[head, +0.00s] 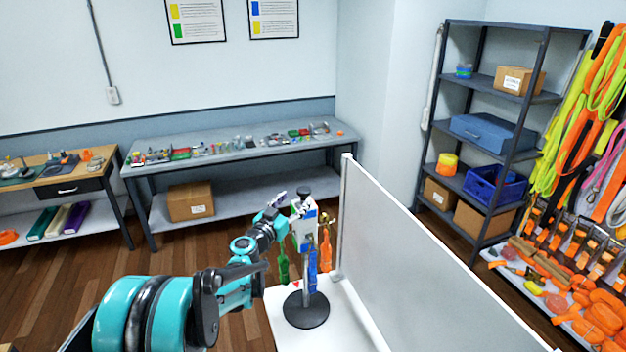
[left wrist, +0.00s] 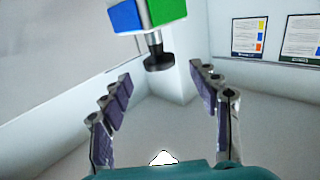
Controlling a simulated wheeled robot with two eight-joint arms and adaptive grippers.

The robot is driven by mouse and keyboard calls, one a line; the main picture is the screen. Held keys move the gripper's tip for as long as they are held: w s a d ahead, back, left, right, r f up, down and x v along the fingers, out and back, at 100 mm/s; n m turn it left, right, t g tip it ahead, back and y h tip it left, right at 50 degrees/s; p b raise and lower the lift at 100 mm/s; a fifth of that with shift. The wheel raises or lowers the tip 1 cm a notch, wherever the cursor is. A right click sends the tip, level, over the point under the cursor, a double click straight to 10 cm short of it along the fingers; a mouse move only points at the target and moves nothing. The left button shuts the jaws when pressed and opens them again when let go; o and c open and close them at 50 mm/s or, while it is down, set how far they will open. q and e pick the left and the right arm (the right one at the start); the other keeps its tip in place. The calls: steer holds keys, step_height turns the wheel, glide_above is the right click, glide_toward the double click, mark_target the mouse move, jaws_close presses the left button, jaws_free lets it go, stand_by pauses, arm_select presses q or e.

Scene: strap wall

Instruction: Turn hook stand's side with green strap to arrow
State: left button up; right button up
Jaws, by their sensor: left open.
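The hook stand (head: 306,310) has a round black base on a white table. A box-shaped head with coloured patches and a black top knob (head: 304,193) tops its post. A green strap (head: 283,264) hangs on its left, a blue strap (head: 312,268) in front and an orange strap (head: 326,256) on the right. My left gripper (head: 288,202) is open beside the stand's top. In the left wrist view, the knob (left wrist: 156,52) and green-and-blue head (left wrist: 148,12) show beyond the spread fingers (left wrist: 160,76).
A grey upright panel (head: 410,245) stands close to the stand's right. A workbench (head: 240,146) with small items is behind. Shelves (head: 487,85) and a wall of hanging straps (head: 590,110) are at the right. Wooden floor is free at the left.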

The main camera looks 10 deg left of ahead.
mark_target(301, 193)
arm_select(q)
steer(key=w, duration=0.3)
steer(key=w+d+p, duration=0.1)
steer(key=w, duration=0.3)
steer(key=shift+d, duration=0.2)
steer(key=shift+s+r, duration=0.2)
steer(key=shift+s, duration=0.05)
steer(key=shift+w, duration=0.1)
jaws_close()
